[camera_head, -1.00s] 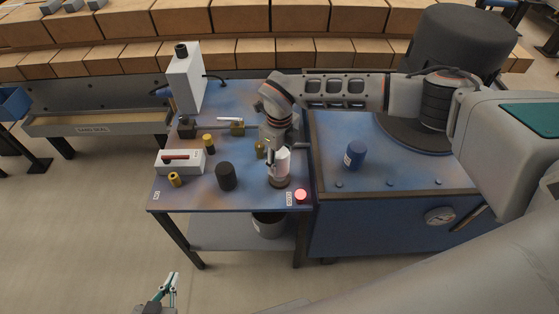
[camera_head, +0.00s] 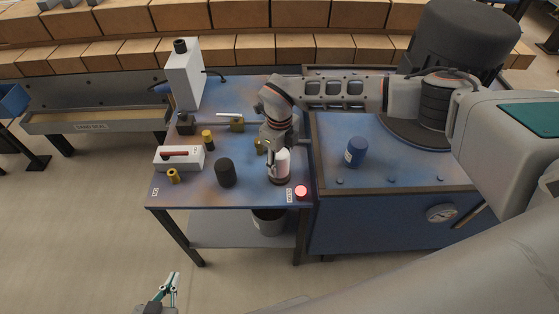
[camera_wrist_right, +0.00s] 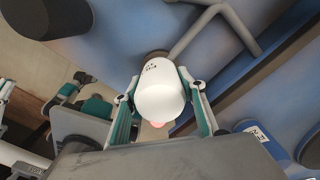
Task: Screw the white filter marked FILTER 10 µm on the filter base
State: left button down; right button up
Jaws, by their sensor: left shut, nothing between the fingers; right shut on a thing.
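The white filter (camera_head: 282,164) is upright near the front right of the blue table, with the filter base (camera_head: 279,179) directly under it. I cannot tell how far it is seated or threaded. The base (camera_wrist_right: 154,56) is mostly hidden there. My left gripper (camera_head: 171,289) is shut and empty, low in front of the table.
A lit red button (camera_head: 301,191) is close to the right of the base. A black cylinder (camera_head: 225,172) stands to the left. A blue filter (camera_head: 356,152) stands on the blue machine (camera_head: 400,186). A white box with a red handle (camera_head: 180,157) is at the table's left.

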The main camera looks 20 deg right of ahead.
jog(key=o, duration=1.4)
notch_tip(320, 180, up, 12)
jog(key=shift+r, duration=0.1)
